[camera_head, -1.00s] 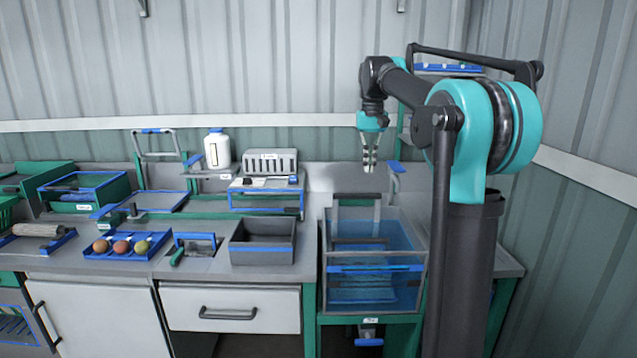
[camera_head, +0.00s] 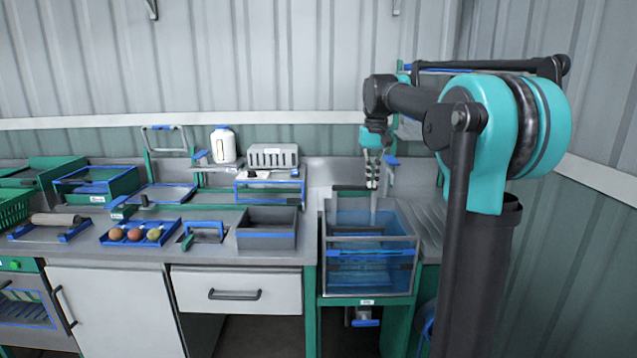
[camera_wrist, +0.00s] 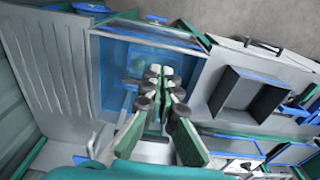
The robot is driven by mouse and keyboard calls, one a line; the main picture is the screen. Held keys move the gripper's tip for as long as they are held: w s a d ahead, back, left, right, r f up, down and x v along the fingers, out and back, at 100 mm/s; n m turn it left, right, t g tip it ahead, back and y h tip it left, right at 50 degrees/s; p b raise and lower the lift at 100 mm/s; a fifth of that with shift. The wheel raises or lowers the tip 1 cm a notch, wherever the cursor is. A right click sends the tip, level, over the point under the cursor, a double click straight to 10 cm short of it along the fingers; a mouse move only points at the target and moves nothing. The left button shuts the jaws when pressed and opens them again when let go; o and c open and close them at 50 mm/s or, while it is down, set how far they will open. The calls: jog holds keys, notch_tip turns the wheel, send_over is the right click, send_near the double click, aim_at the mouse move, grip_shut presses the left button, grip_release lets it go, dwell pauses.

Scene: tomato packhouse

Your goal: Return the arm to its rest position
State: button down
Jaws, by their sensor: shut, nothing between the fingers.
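My gripper (camera_head: 373,183) hangs fingers-down from my arm, above the back part of the blue-walled clear tank at the right end of the counter. Its fingers are shut with nothing between them. In the wrist view my gripper (camera_wrist: 160,78) also shows closed, with the tank (camera_wrist: 112,88) below and around the fingertips. The tank (camera_head: 340,275) stands in a green frame. My arm reaches in from the right, its upper links raised and bent.
An empty dark bin (camera_head: 266,244) stands left of the tank. Further left are a blue tray (camera_head: 117,243) with 3 tomatoes and a white bottle (camera_head: 223,145) on a raised shelf. A corrugated wall (camera_head: 270,60) closes the back.

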jog(key=s+d+f+t, duration=0.3)
jog(key=s+f, duration=2.5)
jog(key=f, duration=0.3)
jog(key=shift+s+d+f+t, duration=0.2)
jog(key=shift+s+t, duration=0.1)
